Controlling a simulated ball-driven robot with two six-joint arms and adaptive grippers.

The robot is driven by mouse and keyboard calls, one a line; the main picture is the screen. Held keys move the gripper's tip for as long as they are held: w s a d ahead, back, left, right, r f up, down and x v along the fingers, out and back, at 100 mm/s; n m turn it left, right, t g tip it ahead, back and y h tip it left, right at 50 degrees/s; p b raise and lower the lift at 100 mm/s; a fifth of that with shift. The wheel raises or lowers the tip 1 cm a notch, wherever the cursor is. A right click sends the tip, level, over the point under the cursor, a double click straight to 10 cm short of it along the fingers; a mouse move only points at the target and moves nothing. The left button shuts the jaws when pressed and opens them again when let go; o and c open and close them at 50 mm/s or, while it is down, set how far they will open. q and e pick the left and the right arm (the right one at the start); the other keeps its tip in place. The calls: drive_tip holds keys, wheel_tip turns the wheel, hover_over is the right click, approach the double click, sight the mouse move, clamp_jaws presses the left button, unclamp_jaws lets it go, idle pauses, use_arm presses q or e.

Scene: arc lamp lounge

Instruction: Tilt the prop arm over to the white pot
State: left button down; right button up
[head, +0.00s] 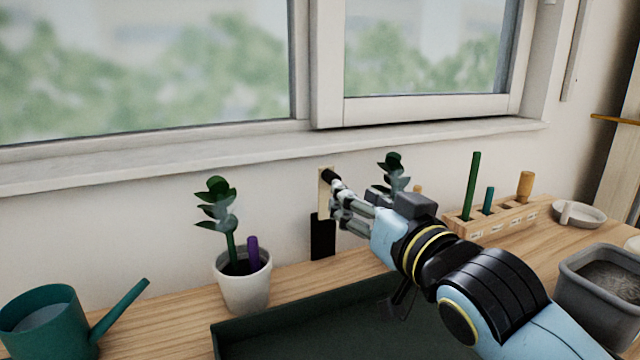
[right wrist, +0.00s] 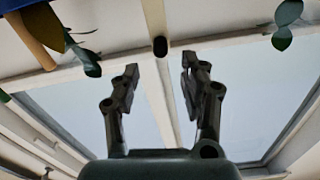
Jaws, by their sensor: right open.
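The white pot (head: 243,290) stands on the wooden bench at the left in the head view, with a leafy plant (head: 216,205) and a purple stick (head: 253,250) in it. The prop arm seems to be the black stub (head: 331,177) on a pale upright plate (head: 324,200), above a black block (head: 322,238) by the wall. My right gripper (head: 338,200) is open beside the plate, its fingers partly overlapping it. In the right wrist view, the black stub end (right wrist: 160,46) shows between and beyond the open fingertips (right wrist: 160,75). My left gripper is out of view.
A dark green tray (head: 222,337) lies in front. A teal watering can (head: 40,325) stands left. A second plant (head: 393,168) is partly hidden behind my right gripper. A wooden rack (head: 508,218) with pegs, a white dish (head: 590,213) and a grey soil bin (head: 580,285) stand right.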

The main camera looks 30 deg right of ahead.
sight(329, 176)
drive_tip(key=w, duration=0.8)
drive_tip(key=shift+w+d+r, duration=0.15)
drive_tip(key=shift+w+d, duration=0.15)
drive_tip(key=shift+w, duration=0.7)
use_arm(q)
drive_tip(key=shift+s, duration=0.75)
use_arm(e)
clamp_jaws()
